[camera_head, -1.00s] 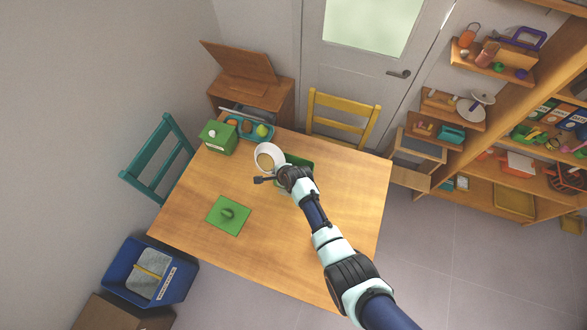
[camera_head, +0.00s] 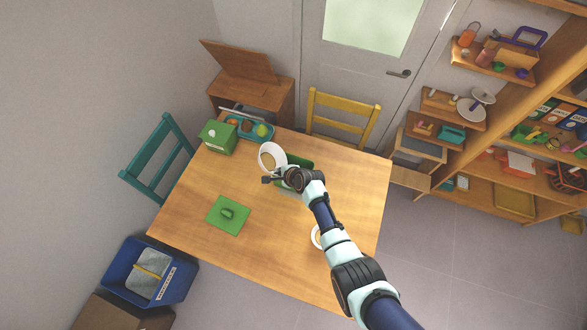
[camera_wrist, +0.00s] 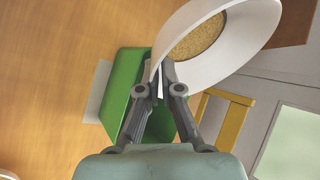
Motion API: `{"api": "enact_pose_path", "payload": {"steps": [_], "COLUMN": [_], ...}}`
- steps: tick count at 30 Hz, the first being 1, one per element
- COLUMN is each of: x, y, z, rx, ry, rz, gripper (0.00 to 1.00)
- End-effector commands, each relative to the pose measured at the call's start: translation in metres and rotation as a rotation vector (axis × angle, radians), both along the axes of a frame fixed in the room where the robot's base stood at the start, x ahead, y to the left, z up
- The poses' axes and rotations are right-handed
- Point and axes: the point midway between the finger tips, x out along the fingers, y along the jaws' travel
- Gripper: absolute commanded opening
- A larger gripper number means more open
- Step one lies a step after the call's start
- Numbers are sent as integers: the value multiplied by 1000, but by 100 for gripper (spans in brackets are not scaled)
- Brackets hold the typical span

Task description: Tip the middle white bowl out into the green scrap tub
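A white bowl (camera_head: 272,149) is held up near the table's far side, tilted, with a light brown grainy filling (camera_wrist: 198,38) inside. In the wrist view the bowl (camera_wrist: 228,62) stands at the fingertips, to their right. My gripper (camera_head: 279,175) is shut on its rim; the fingertips (camera_wrist: 161,73) meet the rim in the wrist view. The green tub (camera_head: 306,163) is on the table just right of the bowl, partly hidden by my gripper. In the wrist view the tub (camera_wrist: 124,88) lies behind the fingers. A second white bowl (camera_head: 315,238) is partly hidden by my arm.
A green mat (camera_head: 218,225) with a small green object lies at left on the wooden table (camera_head: 180,225). A green box (camera_head: 217,139) and a blue tray (camera_head: 265,139) with food stand at the far left. A yellow chair (camera_head: 343,103) is behind the table. The middle front is clear.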

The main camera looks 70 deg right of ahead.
Motion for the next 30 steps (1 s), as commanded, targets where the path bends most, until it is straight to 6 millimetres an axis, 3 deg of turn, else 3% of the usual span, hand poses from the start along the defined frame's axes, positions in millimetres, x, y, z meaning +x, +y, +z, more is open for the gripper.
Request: {"api": "enact_pose_path", "payload": {"steps": [30], "x": [-5], "y": [-2], "z": [-3], "rx": [51], "ry": [-128], "rz": [0], "gripper": [0]}}
